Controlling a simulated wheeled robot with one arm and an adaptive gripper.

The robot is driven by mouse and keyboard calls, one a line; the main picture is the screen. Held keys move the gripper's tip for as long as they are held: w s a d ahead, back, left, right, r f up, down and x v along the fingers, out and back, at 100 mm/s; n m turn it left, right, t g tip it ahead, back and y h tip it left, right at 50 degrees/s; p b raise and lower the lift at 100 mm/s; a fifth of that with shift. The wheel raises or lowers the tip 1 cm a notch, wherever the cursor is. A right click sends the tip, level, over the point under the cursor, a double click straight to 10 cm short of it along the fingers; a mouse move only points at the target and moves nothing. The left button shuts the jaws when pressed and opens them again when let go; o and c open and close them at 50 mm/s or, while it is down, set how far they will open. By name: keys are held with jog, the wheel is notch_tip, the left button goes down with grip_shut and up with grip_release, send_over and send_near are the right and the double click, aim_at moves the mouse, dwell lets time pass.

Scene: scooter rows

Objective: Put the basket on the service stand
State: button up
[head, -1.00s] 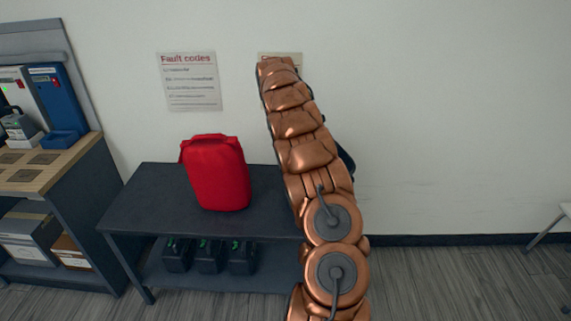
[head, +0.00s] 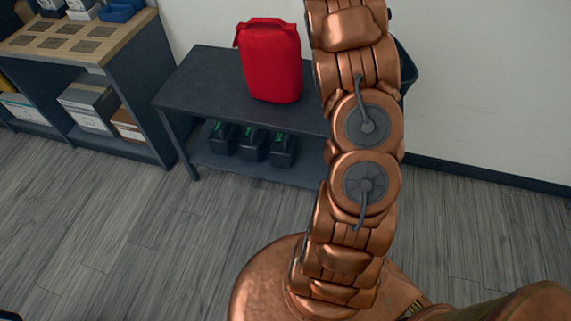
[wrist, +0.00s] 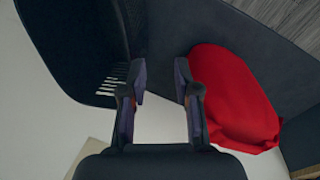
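The basket is dark navy; a part of it (head: 408,68) shows behind my arm, by the right end of the dark bench, in the head view. In the wrist view the slotted basket (wrist: 75,45) fills the upper left. My gripper (wrist: 160,72) is open in the wrist view, its two fingers apart. The left finger overlaps the basket's right edge in the picture; I cannot tell whether they touch. My arm hides the gripper and most of the basket in the head view. I cannot tell which piece of furniture is the service stand.
A red bag (head: 272,60) stands on the dark bench (head: 200,80); it also shows right of my gripper in the wrist view (wrist: 228,95). Several black units (head: 253,143) sit on the lower shelf. A wooden-topped cabinet (head: 75,35) is at left. The grey floor (head: 120,230) is clear.

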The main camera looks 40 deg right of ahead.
jog(key=s+a+r, duration=0.1)
jog(key=s+a, duration=0.3)
jog(key=a, duration=0.3)
jog(key=s+a+r+n, duration=0.1)
jog(key=s+a+r, duration=0.15)
jog(key=a, duration=0.55)
jog(key=s+a+r, duration=0.1)
jog(key=s+a, duration=0.4)
jog(key=a, duration=0.2)
jog(key=s+a+f+n+y, duration=0.1)
jog(key=s+a+f+n, duration=0.1)
jog(key=s+a, duration=0.6)
jog(key=s+a+f+n, duration=0.2)
jog(key=s+a+f, duration=0.3)
jog(key=s+a, duration=0.4)
jog(key=s, duration=0.4)
jog(key=shift+f+n+y, duration=0.15)
jog(key=shift+n+y, duration=0.15)
jog(key=shift+y, duration=0.1)
notch_tip(320, 180, up, 5)
jog(key=p, duration=0.4)
jog(key=shift+f+p, duration=0.1)
jog(key=shift+p, duration=0.3)
jog(key=shift+s, duration=0.1)
